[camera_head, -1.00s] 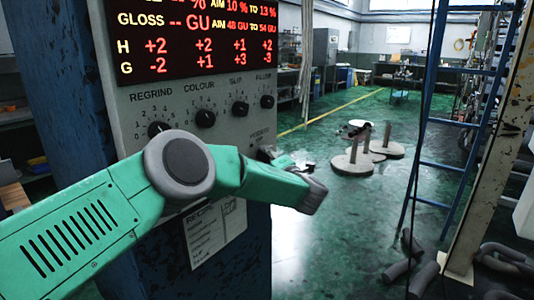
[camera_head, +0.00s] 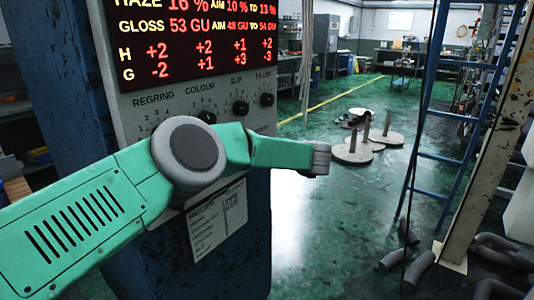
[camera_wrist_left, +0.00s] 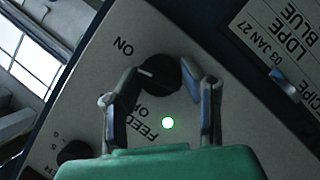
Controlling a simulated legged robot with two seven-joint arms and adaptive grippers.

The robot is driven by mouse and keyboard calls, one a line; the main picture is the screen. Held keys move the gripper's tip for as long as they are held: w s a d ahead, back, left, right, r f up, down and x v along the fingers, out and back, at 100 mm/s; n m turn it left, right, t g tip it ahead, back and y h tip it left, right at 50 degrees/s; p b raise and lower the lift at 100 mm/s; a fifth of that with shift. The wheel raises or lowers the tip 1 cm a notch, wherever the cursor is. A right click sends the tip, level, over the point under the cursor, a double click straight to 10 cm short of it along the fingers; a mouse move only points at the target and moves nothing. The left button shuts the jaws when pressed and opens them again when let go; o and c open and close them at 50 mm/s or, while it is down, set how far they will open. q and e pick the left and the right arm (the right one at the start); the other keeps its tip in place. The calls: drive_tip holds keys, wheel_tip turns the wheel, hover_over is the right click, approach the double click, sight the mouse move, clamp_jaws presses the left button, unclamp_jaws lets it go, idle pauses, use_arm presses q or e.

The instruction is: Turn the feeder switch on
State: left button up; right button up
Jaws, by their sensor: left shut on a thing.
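The feeder switch (camera_wrist_left: 160,73) is a round black knob on the grey panel in the left wrist view. Its pale pointer line points to the left in that view. Printed letters "ON" and "FEED" show near it, partly hidden. My left gripper (camera_wrist_left: 165,84) is shut on the knob, with one finger on each side. In the head view my left arm (camera_head: 190,155) crosses in front of the panel and hides the switch. My right gripper is in neither view.
The cabinet's red display (camera_head: 195,40) reads haze 16 % and gloss 53 GU. The colour knob (camera_head: 206,117), slip knob (camera_head: 240,107) and filler knob (camera_head: 267,99) sit below it. A recipe card (camera_head: 215,220) hangs lower. A blue ladder (camera_head: 440,160) stands at right; open green floor lies between.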

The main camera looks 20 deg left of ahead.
use_arm(q)
drive_tip(key=shift+d+f+m+g+b, duration=0.25)
drive_tip(key=shift+f+m+g+b, duration=0.2)
drive_tip(key=shift+m+b, duration=0.3)
drive_tip(key=shift+r+m+g+b, duration=0.1)
drive_tip(key=shift+m+g+b, duration=0.25)
drive_tip(key=shift+b, duration=0.2)
drive_tip(key=o, duration=1)
drive_tip(key=shift+o, duration=0.6)
drive_tip(key=shift+w, duration=0.2)
drive_tip(key=v, duration=1.2)
drive_tip(key=shift+d, duration=0.25)
